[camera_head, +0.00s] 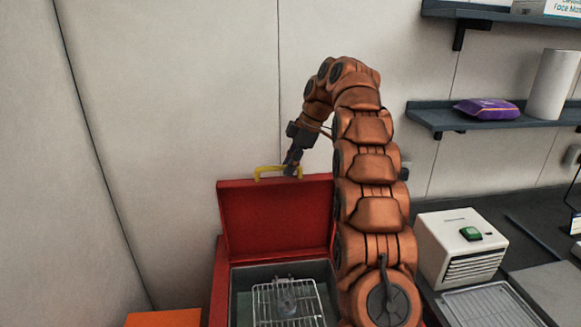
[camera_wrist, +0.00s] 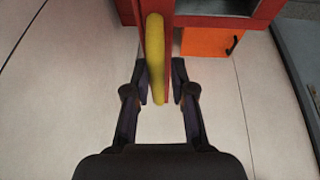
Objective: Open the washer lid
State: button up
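The red washer (camera_head: 219,290) stands in the lower middle of the head view, with its red lid (camera_head: 275,218) raised about upright at the back. A yellow handle (camera_head: 268,168) sits on the lid's top edge. My gripper (camera_head: 291,168) is at the right part of the handle. In the wrist view, the yellow handle (camera_wrist: 155,60) and the lid's edge lie between the two fingertips of my gripper (camera_wrist: 161,82). The fingers stand apart, with a gap visible on the right side of the handle. Contact on the left side is unclear.
Inside the open washer are a wire rack (camera_head: 268,303) and a clear object (camera_head: 288,299). A white box (camera_head: 455,252) with a green item stands on the counter at right. Shelves (camera_head: 445,118) hang on the right wall. An orange surface (camera_head: 165,318) lies at lower left.

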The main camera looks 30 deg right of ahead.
jog(key=shift+o, duration=1.1)
jog(key=shift+w+a+f, duration=0.1)
jog(key=shift+f, duration=0.2)
